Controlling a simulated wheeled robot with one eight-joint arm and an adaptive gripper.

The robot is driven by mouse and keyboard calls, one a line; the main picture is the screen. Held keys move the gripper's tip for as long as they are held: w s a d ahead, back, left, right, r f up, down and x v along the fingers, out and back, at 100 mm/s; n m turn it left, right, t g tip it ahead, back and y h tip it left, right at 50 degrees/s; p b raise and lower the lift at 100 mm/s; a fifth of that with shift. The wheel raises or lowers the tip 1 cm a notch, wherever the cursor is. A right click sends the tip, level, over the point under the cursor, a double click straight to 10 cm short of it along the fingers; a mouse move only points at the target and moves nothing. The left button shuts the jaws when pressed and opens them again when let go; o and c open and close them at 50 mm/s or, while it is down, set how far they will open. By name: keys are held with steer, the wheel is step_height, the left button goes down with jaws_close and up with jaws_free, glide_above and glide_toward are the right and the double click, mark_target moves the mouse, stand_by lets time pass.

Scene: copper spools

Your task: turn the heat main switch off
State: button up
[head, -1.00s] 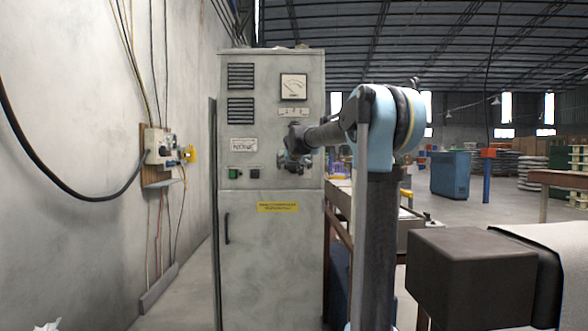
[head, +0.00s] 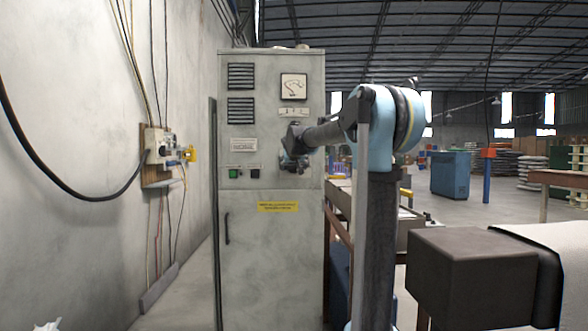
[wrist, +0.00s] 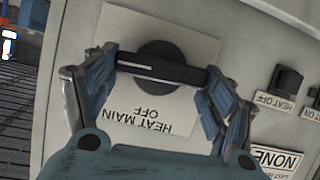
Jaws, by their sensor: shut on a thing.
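The heat main switch (wrist: 165,54) is a black round knob with a long black bar handle. It sits on a pale plate (wrist: 125,30) that reads "HEAT MAIN" and "OFF", upside down in the wrist view. My gripper (wrist: 161,68) has one blue finger at each end of the bar and is shut on it. The bar lies nearly crosswise in the view, roughly along the lettering. In the head view my gripper (head: 293,160) is against the front of the grey cabinet (head: 270,260), and it hides the switch there.
Beside the switch are a black button (wrist: 287,78) over a "HEAT OFF" label and a "NONE" plate (wrist: 275,160). The cabinet has a dial gauge (head: 293,86) above. A wall with cables and a socket box (head: 158,146) is at left; a bench stands right of the cabinet.

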steer(key=n+h, duration=0.2)
steer(key=n, duration=0.1)
steer(key=shift+a+f, duration=0.1)
steer(key=shift+a, duration=0.25)
steer(key=n+h, duration=0.1)
steer(key=n, duration=0.2)
steer(key=shift+a+f+t+h, duration=0.15)
steer(key=shift+t+h, duration=0.15)
steer(key=shift+h, duration=0.1)
steer(key=n, duration=0.1)
steer(key=n+h, duration=0.1)
steer(key=n, duration=0.1)
steer(key=shift+a+f+t+h, duration=0.15)
steer(key=shift+f+t+h, duration=0.15)
steer(key=shift+t, duration=0.1)
steer(key=shift+f+n+t+h, duration=0.15)
steer(key=shift+n+t+h, duration=0.15)
steer(key=shift+n, duration=0.65)
steer(key=shift+f+n+t+h, duration=0.15)
steer(key=shift+n+t, duration=0.25)
steer(key=shift+n, duration=0.55)
steer(key=o, duration=1)
steer(key=shift+o, duration=0.2)
steer(key=shift+r, duration=0.1)
steer(key=v, duration=1.2)
